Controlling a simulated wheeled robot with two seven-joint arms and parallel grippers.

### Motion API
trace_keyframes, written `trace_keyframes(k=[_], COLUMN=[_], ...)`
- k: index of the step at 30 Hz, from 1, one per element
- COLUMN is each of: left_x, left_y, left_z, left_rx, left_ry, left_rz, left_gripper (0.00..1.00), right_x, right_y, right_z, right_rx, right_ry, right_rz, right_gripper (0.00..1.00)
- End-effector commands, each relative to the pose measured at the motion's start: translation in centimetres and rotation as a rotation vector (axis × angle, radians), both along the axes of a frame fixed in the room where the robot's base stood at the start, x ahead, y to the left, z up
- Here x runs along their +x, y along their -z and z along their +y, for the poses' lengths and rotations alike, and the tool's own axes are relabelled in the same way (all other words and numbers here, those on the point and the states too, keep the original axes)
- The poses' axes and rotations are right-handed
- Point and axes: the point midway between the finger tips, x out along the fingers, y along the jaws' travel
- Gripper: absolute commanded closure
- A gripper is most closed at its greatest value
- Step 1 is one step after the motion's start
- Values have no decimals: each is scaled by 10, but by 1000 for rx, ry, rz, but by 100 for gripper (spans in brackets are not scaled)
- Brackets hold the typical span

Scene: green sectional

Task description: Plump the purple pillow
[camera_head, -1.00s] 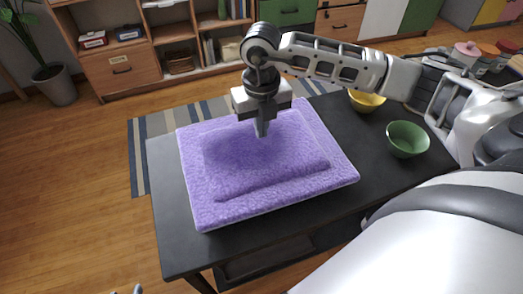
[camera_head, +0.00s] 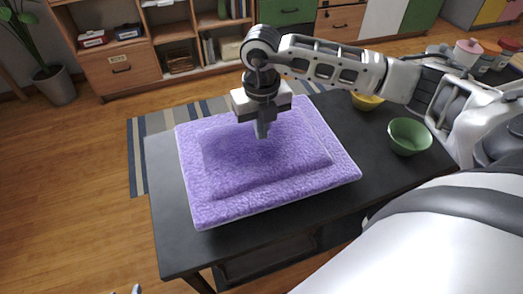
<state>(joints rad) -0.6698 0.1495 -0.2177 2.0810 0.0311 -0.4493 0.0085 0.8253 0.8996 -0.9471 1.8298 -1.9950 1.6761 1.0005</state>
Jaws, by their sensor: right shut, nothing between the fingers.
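My right gripper (camera_head: 262,136) points straight down over the pillow's upper middle. It is shut, with nothing between its fingers. Its tips are at or just above the pillow's surface; I cannot tell if they touch. A small grey sliver at the bottom left edge (camera_head: 136,290) may be the tip of my left gripper; too little shows to tell its state.
The dark table (camera_head: 172,245) has bare strips at its left and front. A green bowl (camera_head: 409,137) and a yellow bowl (camera_head: 366,102) stand on its right part. A striped rug (camera_head: 138,165) lies beyond it. Shelves and drawers (camera_head: 125,70) line the back.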

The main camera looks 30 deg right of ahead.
Motion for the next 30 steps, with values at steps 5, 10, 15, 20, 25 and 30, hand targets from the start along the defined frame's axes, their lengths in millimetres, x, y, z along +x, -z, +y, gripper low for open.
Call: trace_keyframes(k=[5, 10, 15, 20, 25, 30], left_x=[0, 0, 0, 0, 0, 0], left_y=[-1, 0, 2, 2, 2, 2], left_z=[0, 0, 0, 0, 0, 0], left_rx=[0, 0, -1, -1, -1, -1], left_ry=[0, 0, -1, -1, -1, -1], left_rz=[-2, -2, -2, -2, -2, -2], left_gripper=[64, 64, 64, 64, 64, 64], right_x=[-1, -1, -1, -1, -2, -2], right_y=[1, 2, 4, 5, 5, 6], right_z=[0, 0, 0, 0, 1, 1], right_rx=[-1, 0, 0, 0, 0, 0], right_ry=[0, 0, 0, 0, 0, -1], right_rz=[2, 3, 4, 6, 7, 9], right_gripper=[100, 100, 100, 100, 100, 100])
